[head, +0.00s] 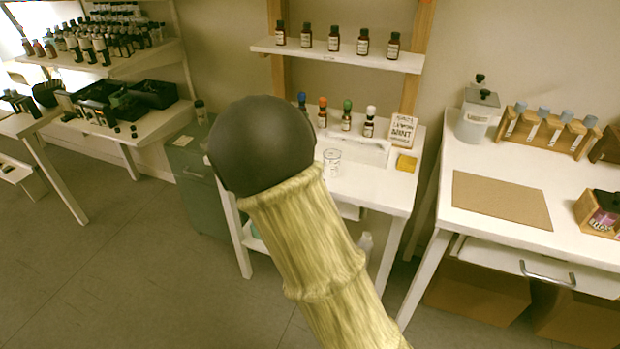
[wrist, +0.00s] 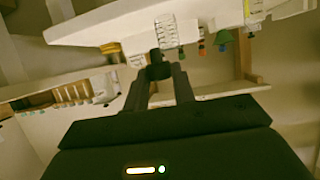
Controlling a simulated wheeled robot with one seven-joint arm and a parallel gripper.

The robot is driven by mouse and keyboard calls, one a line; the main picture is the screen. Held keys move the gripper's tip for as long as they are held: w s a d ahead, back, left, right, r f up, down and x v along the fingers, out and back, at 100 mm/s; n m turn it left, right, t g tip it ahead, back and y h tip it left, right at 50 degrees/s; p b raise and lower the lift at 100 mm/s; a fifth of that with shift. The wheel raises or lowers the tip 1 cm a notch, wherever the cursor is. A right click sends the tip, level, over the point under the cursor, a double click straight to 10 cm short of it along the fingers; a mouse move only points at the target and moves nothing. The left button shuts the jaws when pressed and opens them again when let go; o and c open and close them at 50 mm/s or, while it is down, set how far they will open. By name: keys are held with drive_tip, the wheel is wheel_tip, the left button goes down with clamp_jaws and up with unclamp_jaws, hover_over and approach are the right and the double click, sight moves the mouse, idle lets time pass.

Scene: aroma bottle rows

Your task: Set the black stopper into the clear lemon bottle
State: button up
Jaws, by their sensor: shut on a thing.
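In the wrist view, which looks upside down, my gripper (wrist: 159,72) is shut on a small dark piece, the black stopper (wrist: 156,55). A clear glass vessel with markings (wrist: 166,30) shows just beyond the stopper; I cannot tell whether the two touch. In the head view this clear vessel (head: 332,157) stands on the middle white table; no lemon label can be read on it, so I cannot tell if it is the lemon bottle. My gripper and the stopper are hidden behind my arm in the head view.
Bottles with blue, orange, green and white caps (head: 346,116) stand behind the vessel, by a lettered sign (head: 402,130) and a yellow pad (head: 406,163). A shelf of brown bottles (head: 334,53) hangs above. The right table (head: 460,160) carries a brown mat (head: 502,199) and a tube rack (head: 548,133).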

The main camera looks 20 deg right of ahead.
wheel_tip(320, 180, down, 14)
drive_tip(key=s+a+n+t+y, duration=0.1)
drive_tip(key=s+n+t+y, duration=0.1)
drive_tip(key=n+y, duration=0.2)
drive_tip(key=shift+s+a+n+t+y, duration=0.15)
drive_tip(key=shift+a+n+t+y, duration=0.15)
drive_tip(key=shift+a, duration=0.1)
drive_tip(key=shift+s, duration=0.1)
